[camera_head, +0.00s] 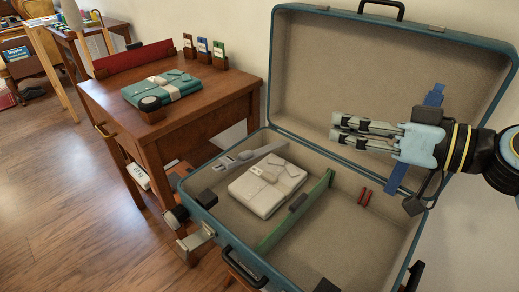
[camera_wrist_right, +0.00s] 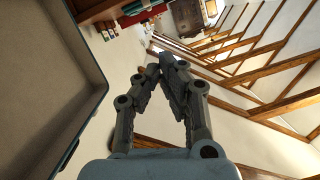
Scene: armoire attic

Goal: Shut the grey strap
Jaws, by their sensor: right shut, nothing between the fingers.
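The grey strap (camera_head: 247,155) lies inside the open blue suitcase (camera_head: 225,228), along its left part, running from the left wall toward the back. A dark piece sits near its front end; I cannot tell how its buckle is fastened. My right gripper (camera_head: 336,127) is shut and empty, in the air in front of the raised lid (camera_head: 370,60), above and to the right of the strap and apart from it. In the right wrist view its fingertips (camera_wrist_right: 160,68) come together with nothing between them. My left gripper is out of view.
A folded pale garment (camera_head: 268,187) lies beside the strap. A green strap (camera_head: 296,210) crosses the case, with small red pieces (camera_head: 364,197) to its right. A blue strap (camera_head: 397,178) hangs behind my right gripper. A wooden table (camera_head: 190,105) with a teal bundle (camera_head: 165,87) stands left.

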